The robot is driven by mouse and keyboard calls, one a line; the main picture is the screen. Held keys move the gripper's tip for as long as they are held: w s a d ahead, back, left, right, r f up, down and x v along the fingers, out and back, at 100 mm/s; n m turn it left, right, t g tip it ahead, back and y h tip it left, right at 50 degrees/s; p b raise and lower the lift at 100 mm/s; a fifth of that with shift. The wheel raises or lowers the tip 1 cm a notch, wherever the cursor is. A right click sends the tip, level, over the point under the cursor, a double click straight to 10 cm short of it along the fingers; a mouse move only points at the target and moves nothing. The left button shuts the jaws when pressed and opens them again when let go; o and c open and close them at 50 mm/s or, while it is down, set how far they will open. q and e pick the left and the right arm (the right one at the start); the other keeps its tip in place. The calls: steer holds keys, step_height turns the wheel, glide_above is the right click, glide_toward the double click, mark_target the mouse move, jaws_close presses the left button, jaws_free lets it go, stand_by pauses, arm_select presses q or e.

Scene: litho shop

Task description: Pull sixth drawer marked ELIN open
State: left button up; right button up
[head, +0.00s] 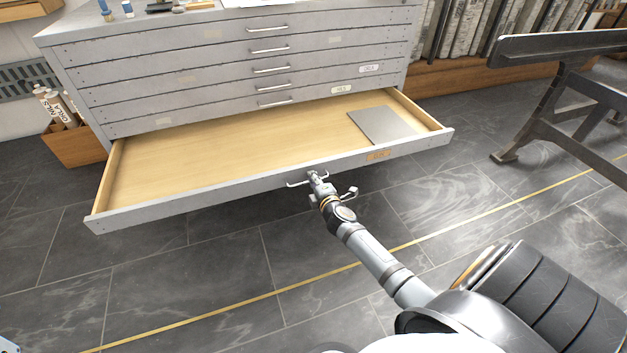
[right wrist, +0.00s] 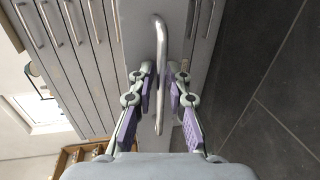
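The sixth drawer (head: 262,184) is the lowest one in view on the grey flat-file cabinet (head: 225,60). It stands pulled far out, its pale wooden inside bare except for a grey flat sheet (head: 381,125) at the right. A small orange-tan label (head: 378,154) sits on its front; I cannot read it. My right gripper (head: 314,177) is at the drawer's bar handle (head: 295,184). In the right wrist view the handle (right wrist: 160,40) runs between the two fingers (right wrist: 162,92), with narrow gaps beside it.
The drawers above are shut, with several bar handles. A wooden crate of rolled papers (head: 75,143) stands left of the cabinet. A dark metal stand (head: 560,100) is at the right. Dark tiled floor (head: 200,280) with a yellow line is clear in front of the drawer.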

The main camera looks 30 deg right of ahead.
steer(key=v, duration=1.2)
